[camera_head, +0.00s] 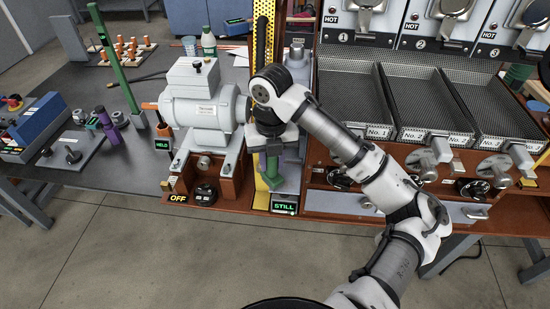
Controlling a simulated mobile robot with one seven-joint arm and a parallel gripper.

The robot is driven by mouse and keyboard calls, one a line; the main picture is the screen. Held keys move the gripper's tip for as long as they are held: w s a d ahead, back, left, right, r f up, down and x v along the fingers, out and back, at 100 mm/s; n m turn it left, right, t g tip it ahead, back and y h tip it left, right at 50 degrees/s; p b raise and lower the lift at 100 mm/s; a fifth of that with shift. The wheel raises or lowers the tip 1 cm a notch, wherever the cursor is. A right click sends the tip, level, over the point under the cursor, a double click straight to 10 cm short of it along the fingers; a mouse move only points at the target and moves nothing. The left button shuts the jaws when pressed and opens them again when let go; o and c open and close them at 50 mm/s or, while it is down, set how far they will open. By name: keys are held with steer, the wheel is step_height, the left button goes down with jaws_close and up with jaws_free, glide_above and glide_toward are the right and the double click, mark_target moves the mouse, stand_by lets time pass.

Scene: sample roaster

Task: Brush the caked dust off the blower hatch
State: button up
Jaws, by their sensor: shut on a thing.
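My gripper (271,146) points down at the front of the bench, just right of the grey blower-like motor housing (205,112). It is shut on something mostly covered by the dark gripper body. A green piece (272,172) shows directly below the fingers and seems to be the held thing; I cannot tell whether it is a brush. A grey block (292,168) stands close on its right. My arm and gripper cover the area behind, and I cannot make out the blower hatch or any caked dust.
A yellow perforated strip (262,45) rises behind my gripper. Signs read OFF (178,198), STILL (284,208) and HELD (162,144). Mesh trays (350,95) fill the right. A green post (115,70) stands left.

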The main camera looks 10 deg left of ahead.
steer(key=shift+d, duration=3.5)
steer(key=shift+r, duration=0.1)
step_height(320, 180, up, 6)
steer(key=p, duration=0.3)
steer(key=shift+p, duration=0.4)
step_height(320, 180, up, 3)
steer(key=shift+f, duration=0.1)
